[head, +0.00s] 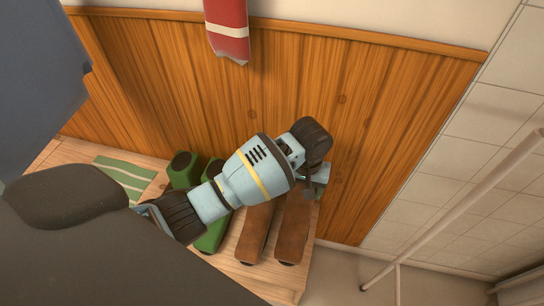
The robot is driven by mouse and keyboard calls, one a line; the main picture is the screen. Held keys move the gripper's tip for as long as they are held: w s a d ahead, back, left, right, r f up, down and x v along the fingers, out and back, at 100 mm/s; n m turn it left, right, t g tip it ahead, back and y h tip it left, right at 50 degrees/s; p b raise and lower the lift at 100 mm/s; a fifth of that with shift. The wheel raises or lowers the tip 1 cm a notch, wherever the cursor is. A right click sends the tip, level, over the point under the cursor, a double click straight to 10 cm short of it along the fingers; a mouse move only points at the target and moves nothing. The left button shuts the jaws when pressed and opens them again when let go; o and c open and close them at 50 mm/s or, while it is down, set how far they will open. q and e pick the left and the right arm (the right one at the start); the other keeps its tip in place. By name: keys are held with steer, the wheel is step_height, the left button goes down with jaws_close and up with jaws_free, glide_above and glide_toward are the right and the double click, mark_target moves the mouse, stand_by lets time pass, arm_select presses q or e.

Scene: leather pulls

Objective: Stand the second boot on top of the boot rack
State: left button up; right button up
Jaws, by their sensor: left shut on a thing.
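Two long brown boots (292,232) (254,236) stand side by side at the right end of a pale wooden top, which looks like the boot rack (273,286). My left gripper (314,188) is at the upper end of the right-hand brown boot, shut on it. My wrist hides part of the fingers and the boots' upper parts. I cannot tell whether the held boot's sole touches the wood. My right gripper is out of view.
Green boots (213,236) stand left of the brown ones, partly behind my arm. A green striped cloth (126,176) lies further left. A wood-panelled wall (380,130) rises close behind, with a red cloth (228,30) hanging. A pale rail (455,208) stands at the right.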

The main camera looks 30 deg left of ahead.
arm_select(q)
steer(key=b, duration=0.1)
glide_above(299, 208)
step_height(299, 208, down, 5)
steer(key=shift+w+a+f, duration=0.1)
steer(key=shift+f, duration=0.45)
step_height(299, 208, down, 4)
steer(key=shift+r+b, duration=0.2)
steer(key=shift+b, duration=0.6)
steer(key=shift+f, duration=0.2)
steer(key=o, duration=1.9)
steer(key=shift+o, duration=0.2)
